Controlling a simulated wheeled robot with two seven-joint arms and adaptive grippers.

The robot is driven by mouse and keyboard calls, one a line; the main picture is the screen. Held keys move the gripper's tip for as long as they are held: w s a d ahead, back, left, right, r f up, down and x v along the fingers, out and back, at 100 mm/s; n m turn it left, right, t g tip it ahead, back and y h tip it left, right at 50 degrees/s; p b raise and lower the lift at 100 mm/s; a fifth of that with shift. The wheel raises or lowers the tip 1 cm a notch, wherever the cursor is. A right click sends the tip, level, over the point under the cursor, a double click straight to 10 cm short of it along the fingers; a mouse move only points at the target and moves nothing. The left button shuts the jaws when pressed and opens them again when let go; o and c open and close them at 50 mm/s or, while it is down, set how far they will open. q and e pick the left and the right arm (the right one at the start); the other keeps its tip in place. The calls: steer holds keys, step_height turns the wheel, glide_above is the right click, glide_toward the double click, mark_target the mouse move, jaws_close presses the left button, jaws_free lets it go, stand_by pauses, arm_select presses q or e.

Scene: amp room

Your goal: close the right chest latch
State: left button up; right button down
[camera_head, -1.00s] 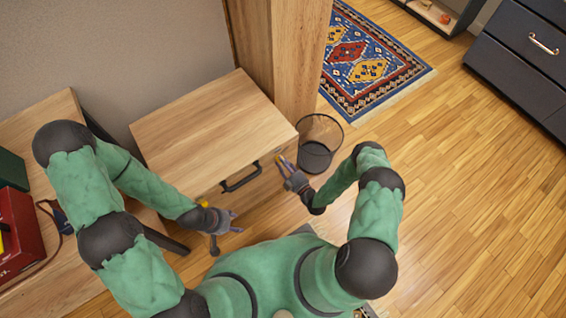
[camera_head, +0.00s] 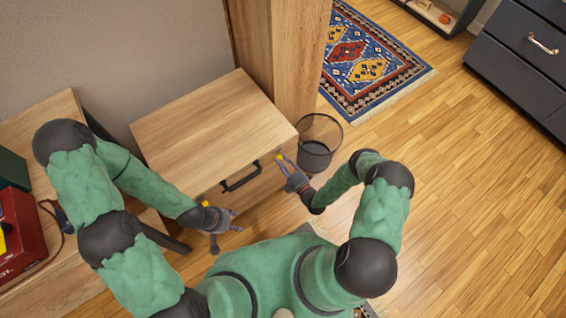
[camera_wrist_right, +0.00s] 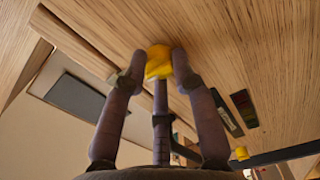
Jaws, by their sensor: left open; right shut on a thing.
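The wooden chest (camera_head: 205,125) has its lid down and a black handle (camera_head: 241,178) on its front. My right gripper (camera_head: 284,166) is at the front right corner of the chest. In the right wrist view its fingers (camera_wrist_right: 160,72) are shut on the yellow right latch (camera_wrist_right: 158,60), against the wood. Another yellow piece (camera_wrist_right: 240,153) shows beside the dark handle bar there. My left gripper (camera_head: 229,221) is open and empty in front of the chest, near the yellow left latch (camera_head: 205,203). Whether either latch is fastened is unclear.
A black mesh bin (camera_head: 320,140) stands close to the right of the chest and my right gripper. A wooden table (camera_head: 55,112) with a red box (camera_head: 18,235) is at the left. The floor at the right is free.

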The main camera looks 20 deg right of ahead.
steer(key=shift+n, duration=0.6)
steer(key=c, duration=1)
jaws_free()
steer(key=v, duration=1.2)
steer(key=shift+w, duration=0.1)
